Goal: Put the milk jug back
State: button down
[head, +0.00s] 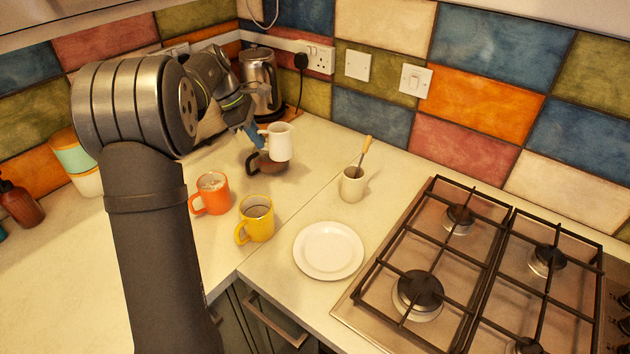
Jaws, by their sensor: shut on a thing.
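The milk jug (279,143) is small and white, with its spout to the right, and looks upright. My gripper (255,132), with blue fingers, is shut on the jug at its left side. The part of the jug at the fingers is partly hidden. The jug overlaps a dark brown pot or cup (270,168) with a black handle in the picture. I cannot tell whether the jug touches it or is held above it.
An orange mug (211,193) and a yellow mug (257,217) stand in front. A white plate (328,251), a cream pot with a brush (352,186) and the gas hob (440,270) are to the right. A steel kettle (260,85) stands behind.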

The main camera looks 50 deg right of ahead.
aim_at(271, 127)
jog(key=s+d+n, duration=0.1)
jog(key=s+d, duration=0.5)
jog(key=s, duration=0.1)
jog(key=shift+n, duration=0.3)
notch_tip(271, 127, down, 10)
jog(key=shift+w+d+f, duration=0.1)
jog(key=shift+w+d, duration=0.05)
jog(key=shift+f, duration=0.1)
jog(key=c, duration=1.5)
grip_release()
jog(key=shift+c, duration=0.2)
jog(key=v, duration=1.2)
jog(key=shift+a, duration=0.2)
jog(key=shift+s, duration=0.25)
